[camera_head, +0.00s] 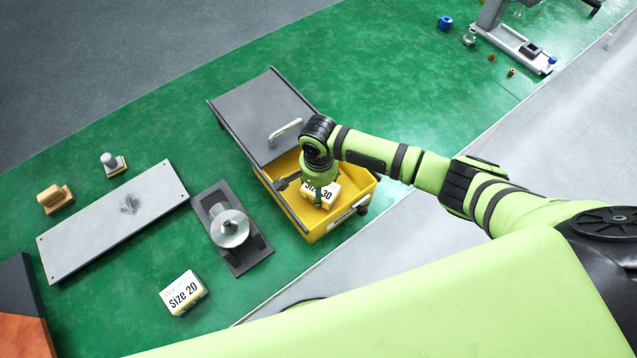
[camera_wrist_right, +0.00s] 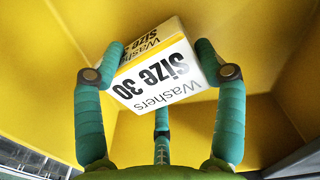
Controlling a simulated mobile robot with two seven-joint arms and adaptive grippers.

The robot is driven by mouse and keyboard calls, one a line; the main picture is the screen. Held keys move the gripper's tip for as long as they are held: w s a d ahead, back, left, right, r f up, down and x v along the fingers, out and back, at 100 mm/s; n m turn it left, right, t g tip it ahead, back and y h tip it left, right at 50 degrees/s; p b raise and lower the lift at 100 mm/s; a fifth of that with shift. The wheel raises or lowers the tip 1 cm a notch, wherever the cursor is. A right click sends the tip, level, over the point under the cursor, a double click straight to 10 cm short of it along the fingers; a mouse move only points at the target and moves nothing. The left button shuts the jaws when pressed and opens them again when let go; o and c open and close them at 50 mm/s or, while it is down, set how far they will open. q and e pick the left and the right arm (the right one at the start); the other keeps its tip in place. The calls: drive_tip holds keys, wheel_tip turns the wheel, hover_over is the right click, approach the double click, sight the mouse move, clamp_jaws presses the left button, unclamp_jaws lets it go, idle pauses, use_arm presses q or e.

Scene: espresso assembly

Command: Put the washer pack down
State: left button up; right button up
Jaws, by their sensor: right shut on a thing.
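The white and yellow washer pack marked Size 30 (camera_head: 324,195) is inside the yellow drawer (camera_head: 292,213) of a grey-topped cabinet, in the head view. My right gripper (camera_head: 318,184) reaches down over it from above. In the right wrist view the pack (camera_wrist_right: 155,78) is tilted and sits between the green fingers of the gripper (camera_wrist_right: 161,72), which is shut on it. Yellow drawer walls (camera_wrist_right: 265,110) surround it there. Whether the pack touches the drawer floor cannot be told. My left gripper is not in view.
The grey cabinet top (camera_head: 262,110) with a handle (camera_head: 286,132) adjoins the drawer. A Size 20 pack (camera_head: 183,293) lies on the green mat. A dark stand with a metal disc (camera_head: 230,228) and a grey plate (camera_head: 115,220) are to the left. Green mat behind the cabinet is clear.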

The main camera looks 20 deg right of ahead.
drive_tip(key=shift+f+p, duration=0.1)
drive_tip(key=shift+p, duration=0.65)
idle(0.9)
drive_tip(key=shift+f, duration=0.2)
idle(0.6)
drive_tip(key=shift+f+b, duration=0.3)
drive_tip(key=shift+f, duration=0.2)
drive_tip(key=o, duration=1.4)
drive_tip(key=shift+c, duration=0.2)
wheel_tip(320, 180, up, 4)
drive_tip(key=p, duration=0.5)
drive_tip(key=shift+r, duration=0.15)
wheel_tip(320, 180, up, 2)
drive_tip(key=shift+r+p, duration=0.1)
drive_tip(key=shift+p, duration=0.9)
drive_tip(key=shift+r, duration=1.25)
